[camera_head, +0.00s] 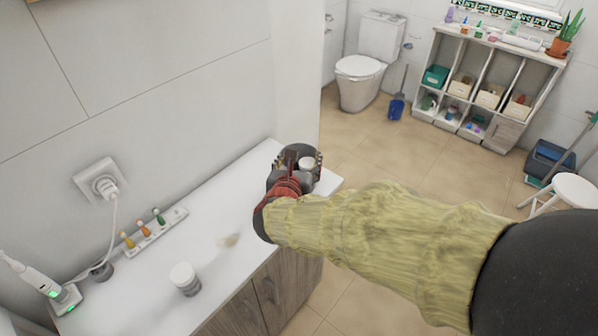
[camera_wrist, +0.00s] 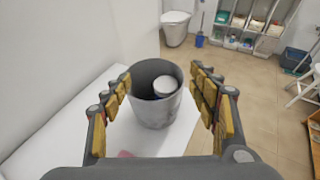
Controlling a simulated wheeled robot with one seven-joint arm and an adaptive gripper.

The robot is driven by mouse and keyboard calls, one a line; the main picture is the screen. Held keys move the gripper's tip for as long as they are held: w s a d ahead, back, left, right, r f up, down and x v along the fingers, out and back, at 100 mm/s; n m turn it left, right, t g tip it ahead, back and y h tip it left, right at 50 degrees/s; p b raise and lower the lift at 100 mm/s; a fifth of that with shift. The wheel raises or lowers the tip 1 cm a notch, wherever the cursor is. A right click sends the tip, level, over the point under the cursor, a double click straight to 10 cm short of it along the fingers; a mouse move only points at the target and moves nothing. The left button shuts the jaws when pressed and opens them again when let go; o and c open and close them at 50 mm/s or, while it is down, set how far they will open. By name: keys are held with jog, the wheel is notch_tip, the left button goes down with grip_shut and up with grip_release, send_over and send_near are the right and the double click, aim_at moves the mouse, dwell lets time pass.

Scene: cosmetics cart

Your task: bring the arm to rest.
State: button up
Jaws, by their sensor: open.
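My arm, in a yellow-green sleeve, reaches over the white counter (camera_head: 225,215) in the head view. My gripper (camera_wrist: 162,88) is open in the wrist view, with one finger on each side of a grey cup (camera_wrist: 154,114). I cannot tell whether the fingers touch the cup. The cup stands near the counter's far end and holds a white-lidded jar (camera_wrist: 165,86). In the head view my gripper (camera_head: 295,172) hides much of the cup.
A white jar (camera_head: 184,278) stands on the counter nearer to me, by a rack (camera_head: 156,231) of small coloured items. An electric toothbrush (camera_head: 38,281) is at far left. Beyond lie open floor, a toilet (camera_head: 360,78), a shelf unit (camera_head: 478,90) and a white stool (camera_head: 572,190).

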jog(key=shift+v, duration=1.1)
jog(key=s+d+f+m+g+h, duration=0.1)
jog(key=s+d+f+m+g, duration=0.25)
jog(key=s+d+m, duration=0.55)
jog(key=s+d+f+m+g+h, duration=0.1)
jog(key=s+d+f+m+g, duration=0.2)
jog(key=s+d+m+g, duration=0.55)
jog(key=s+a+r+m+t+y, duration=0.1)
jog(key=s+r+m+t+y, duration=0.2)
jog(key=s+m, duration=0.75)
jog(key=w+d+r+m+y, duration=0.1)
jog(key=d+r+m, duration=0.3)
jog(key=r+m, duration=0.1)
jog(key=shift+d+r+m+t, duration=0.25)
jog(key=shift+r+m+t, duration=0.15)
jog(key=shift+m, duration=0.3)
